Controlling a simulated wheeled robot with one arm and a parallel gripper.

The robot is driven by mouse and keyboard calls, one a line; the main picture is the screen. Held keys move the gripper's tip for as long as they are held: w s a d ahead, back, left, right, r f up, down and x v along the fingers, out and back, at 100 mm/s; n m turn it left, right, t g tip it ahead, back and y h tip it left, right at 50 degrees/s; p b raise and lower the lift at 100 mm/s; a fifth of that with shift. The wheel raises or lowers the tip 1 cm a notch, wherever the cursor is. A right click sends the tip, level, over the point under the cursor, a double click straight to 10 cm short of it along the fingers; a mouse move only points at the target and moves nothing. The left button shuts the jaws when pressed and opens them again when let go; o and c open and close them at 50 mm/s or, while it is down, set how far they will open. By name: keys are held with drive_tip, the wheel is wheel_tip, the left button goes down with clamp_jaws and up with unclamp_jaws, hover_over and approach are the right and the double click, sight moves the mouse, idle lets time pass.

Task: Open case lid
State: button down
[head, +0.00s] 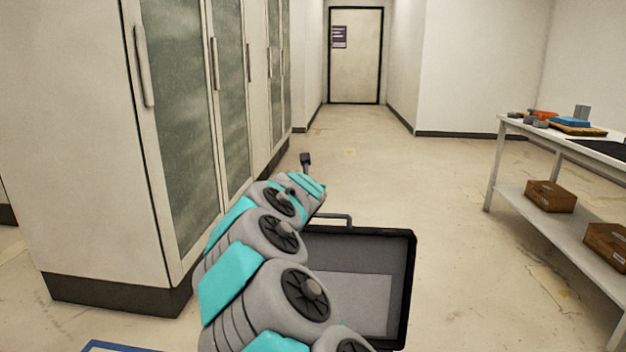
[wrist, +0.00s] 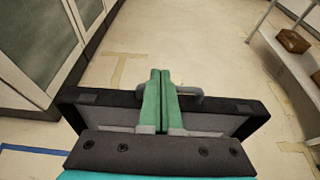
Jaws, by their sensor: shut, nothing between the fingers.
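The case (head: 408,290) is a black-rimmed box shape with a grey inner side facing me, right of my arm in the head view. A grey handle (head: 345,217) stands out from its far edge. My arm hides its left part, so I cannot tell how the lid and body are set. In the wrist view the black rim (wrist: 250,108) and grey inside spread behind my gripper (wrist: 160,75). Its green fingers are pressed together, empty, and overlap the far rim and handle. I cannot tell whether they touch.
Tall glass-fronted cabinets (head: 150,150) stand close on the left. A white table (head: 520,133) with small items and brown boxes (head: 550,196) on its lower shelf stands right. Blue floor tape (head: 115,347) shows at lower left. The floor (head: 360,150) ahead is clear to the door.

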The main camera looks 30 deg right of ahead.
wheel_tip(320, 180, up, 3)
drive_tip(key=shift+w+d+f, duration=0.1)
drive_tip(key=shift+w+d, duration=0.05)
drive_tip(key=shift+r, duration=0.2)
idle(0.4)
